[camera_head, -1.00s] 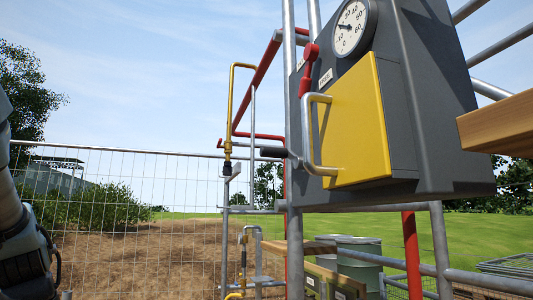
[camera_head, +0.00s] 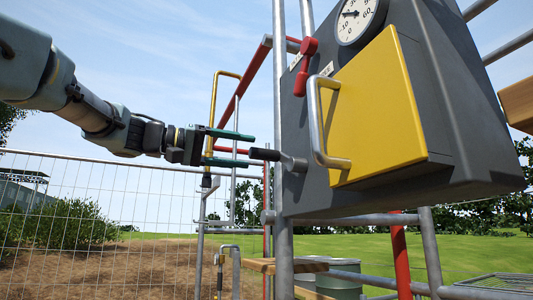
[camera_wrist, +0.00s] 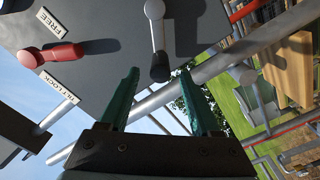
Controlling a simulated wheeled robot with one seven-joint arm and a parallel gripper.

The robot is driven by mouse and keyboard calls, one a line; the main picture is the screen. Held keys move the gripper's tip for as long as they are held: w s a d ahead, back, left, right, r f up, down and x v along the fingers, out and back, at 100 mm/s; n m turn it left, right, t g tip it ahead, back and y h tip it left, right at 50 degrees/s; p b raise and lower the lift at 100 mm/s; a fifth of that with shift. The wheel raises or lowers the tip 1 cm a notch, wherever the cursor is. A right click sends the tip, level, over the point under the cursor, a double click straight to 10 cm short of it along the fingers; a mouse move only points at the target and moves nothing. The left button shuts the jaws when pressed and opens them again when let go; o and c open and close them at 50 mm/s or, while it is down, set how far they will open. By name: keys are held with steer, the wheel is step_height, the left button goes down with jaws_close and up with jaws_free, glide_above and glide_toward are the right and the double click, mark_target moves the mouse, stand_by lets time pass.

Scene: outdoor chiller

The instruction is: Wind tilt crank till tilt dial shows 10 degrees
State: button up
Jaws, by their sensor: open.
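The tilt crank (camera_head: 292,163) sticks out of the grey box, with a metal arm and a black handle (camera_head: 264,154). In the wrist view the crank arm (camera_wrist: 156,32) ends in the black handle (camera_wrist: 160,70), which appears between my fingertips. My gripper (camera_head: 250,150) is open, its green fingers pointing at the handle from the left. I cannot tell whether they touch it. The round white tilt dial (camera_head: 358,17) is cut off at the top. Its needle points roughly left, but the reading is too small to tell.
A red lever (camera_head: 305,68) sits above the crank; in the wrist view it (camera_wrist: 55,55) lies between labels reading FREE and LOCK. A yellow cover (camera_head: 375,110) with a metal handle (camera_head: 317,120) is right of the crank. Upright pipes (camera_head: 280,230) stand close by.

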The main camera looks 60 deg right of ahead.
mark_target(270, 155)
steer(key=p+x, duration=0.2)
steer(key=x, duration=0.4)
steer(key=shift+r+p, duration=0.15)
steer(key=shift+p, duration=0.15)
steer(key=shift+s+d+f, duration=0.2)
steer(key=shift+s+d, duration=0.25)
steer(key=shift+d, duration=0.2)
jaws_close()
stand_by(0.5)
